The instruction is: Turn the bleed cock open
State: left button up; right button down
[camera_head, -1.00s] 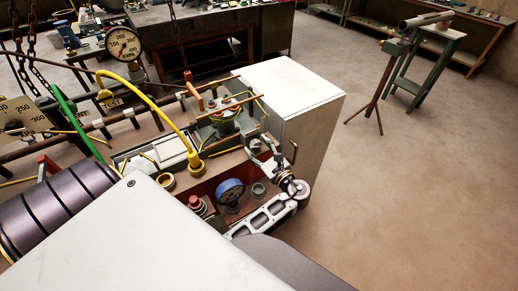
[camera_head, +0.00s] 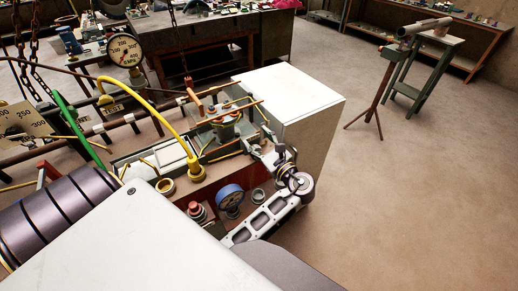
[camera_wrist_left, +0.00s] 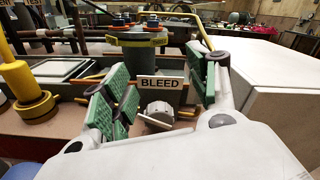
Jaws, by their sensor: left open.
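The black-lettered BLEED label (camera_wrist_left: 160,83) shows in the left wrist view, in front of a grey-green round body with a yellow band (camera_wrist_left: 137,39). Just below the label is a short silver round fitting (camera_wrist_left: 158,109), which looks like the bleed cock; its handle position is not clear. My left gripper (camera_wrist_left: 160,88) is open, with its green-padded fingers on either side of the label and fitting. I cannot tell whether they touch anything. In the head view my left gripper (camera_head: 267,152) reaches over the bench's right part and hides the fitting. My right gripper is out of view.
A yellow hose (camera_head: 158,105) ends in a brass fitting left of the gripper. A white-topped cabinet (camera_head: 290,88) stands behind and right.

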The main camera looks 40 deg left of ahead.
pick_arm(q)
jog(key=shift+r, duration=1.7)
